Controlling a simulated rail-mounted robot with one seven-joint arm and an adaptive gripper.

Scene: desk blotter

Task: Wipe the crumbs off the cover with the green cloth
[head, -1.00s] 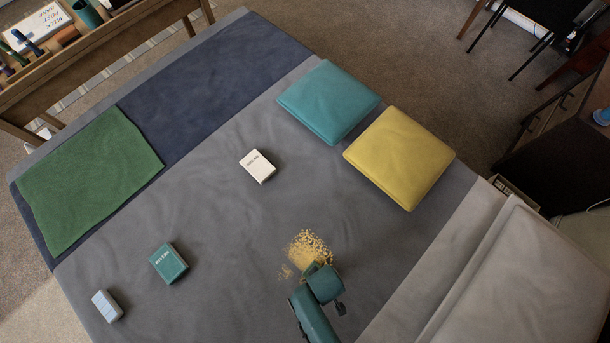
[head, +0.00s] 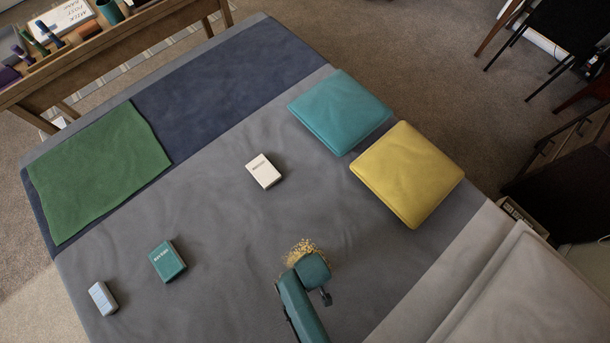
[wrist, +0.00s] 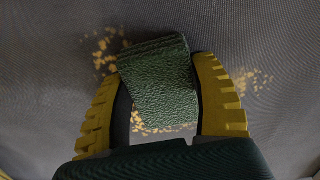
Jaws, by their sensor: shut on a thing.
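My gripper (wrist: 160,75) is shut on a folded dark green cloth (wrist: 158,90), with a yellow-padded finger on each side of it. The cloth is low over the grey cover (wrist: 235,30); I cannot tell whether it presses on it. Yellow crumbs (wrist: 106,52) lie on the cover to the left of the cloth, at its near edge and to the right. In the head view the crumbs (head: 298,249) show as a small patch just beyond the end of my arm. My arm hides the gripper, the cloth and some crumbs there.
A teal cushion (head: 340,110) and a yellow cushion (head: 407,175) lie at the upper right. A white box (head: 264,171), a teal box (head: 168,261) and a pale blue box (head: 103,298) lie on the cover. A flat green sheet (head: 100,170) lies at the left.

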